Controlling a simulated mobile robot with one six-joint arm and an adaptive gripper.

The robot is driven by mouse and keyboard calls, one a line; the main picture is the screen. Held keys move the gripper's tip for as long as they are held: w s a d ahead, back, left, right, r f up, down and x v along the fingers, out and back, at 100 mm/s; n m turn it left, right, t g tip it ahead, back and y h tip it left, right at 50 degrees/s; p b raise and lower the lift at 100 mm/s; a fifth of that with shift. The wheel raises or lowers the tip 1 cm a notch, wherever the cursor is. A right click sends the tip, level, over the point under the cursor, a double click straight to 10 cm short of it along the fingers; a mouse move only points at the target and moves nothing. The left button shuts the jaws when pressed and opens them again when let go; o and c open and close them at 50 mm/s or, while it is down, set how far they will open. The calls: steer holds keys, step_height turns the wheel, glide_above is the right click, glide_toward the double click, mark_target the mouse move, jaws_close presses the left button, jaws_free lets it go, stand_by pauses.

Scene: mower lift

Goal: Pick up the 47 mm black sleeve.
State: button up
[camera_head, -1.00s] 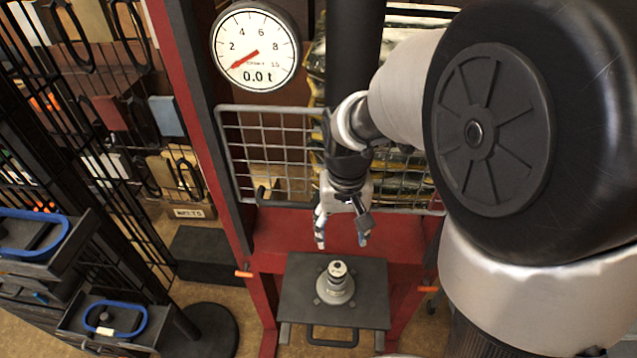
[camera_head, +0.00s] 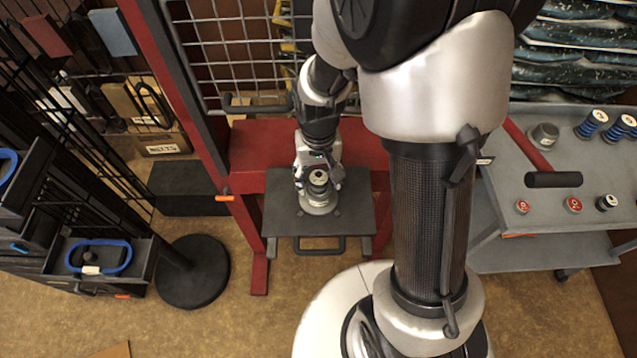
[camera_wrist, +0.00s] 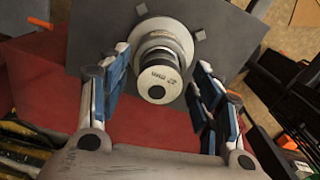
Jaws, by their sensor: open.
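My gripper (camera_head: 318,172) is over the press table, at a stacked round part (camera_head: 319,188). In the wrist view the fingers of my gripper (camera_wrist: 160,75) are open, one on each side of this part (camera_wrist: 158,72), with gaps visible. The part has a pale top with a dark round centre and small markings I cannot read. It stands on a wider grey round base (camera_wrist: 168,36). A short black cylinder with a pale top (camera_head: 607,202) stands on the cart at right; its size marking is unreadable. I cannot tell which piece is the 47 mm sleeve.
The part stands on a dark press plate (camera_head: 350,223) inside the red press frame (camera_head: 255,150). A grey cart (camera_head: 565,225) at right holds red-topped pieces, blue-ringed cylinders and a black-handled red tool (camera_head: 553,180). Drawers with blue-rimmed items (camera_head: 128,258) stand at left.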

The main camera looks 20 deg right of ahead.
steer(key=shift+f, duration=0.2)
steer(key=shift+c, duration=0.5)
jaws_close()
